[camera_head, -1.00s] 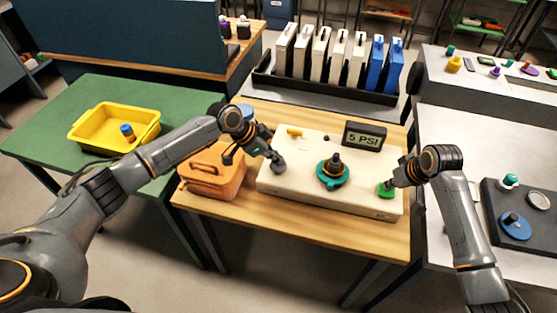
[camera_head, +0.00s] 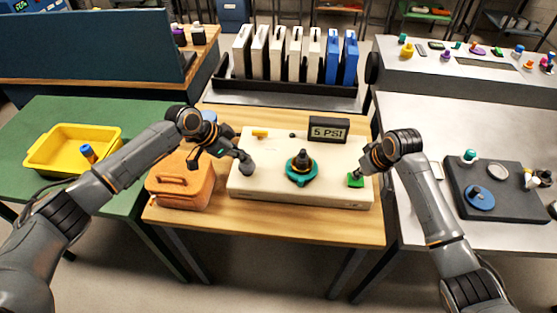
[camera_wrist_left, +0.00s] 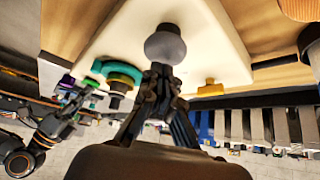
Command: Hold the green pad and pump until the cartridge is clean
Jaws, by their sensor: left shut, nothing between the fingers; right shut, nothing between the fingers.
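A cream-coloured box (camera_head: 262,196) stands on the wooden table. A teal ring (camera_head: 302,178) with a dark upright part (camera_head: 302,160) in it sits on its middle. The green pad (camera_head: 355,181) is at the box's right end. My right gripper (camera_head: 362,173) is shut and empty at the pad; I cannot tell whether it touches. My left gripper (camera_head: 238,156) is shut and empty at a grey round knob (camera_head: 246,168) on the box's left. In the left wrist view its fingertips (camera_wrist_left: 160,70) are right at the knob (camera_wrist_left: 165,45). A display (camera_head: 328,130) reads 5 PSI.
An orange bag (camera_head: 180,183) stands left of the box, below my left forearm. A yellow knob (camera_head: 260,133) is at the box's back left. A rack (camera_head: 290,90) of white and blue panels stands behind. A yellow bin (camera_head: 52,150) is at left, a dark mat (camera_head: 497,203) at right.

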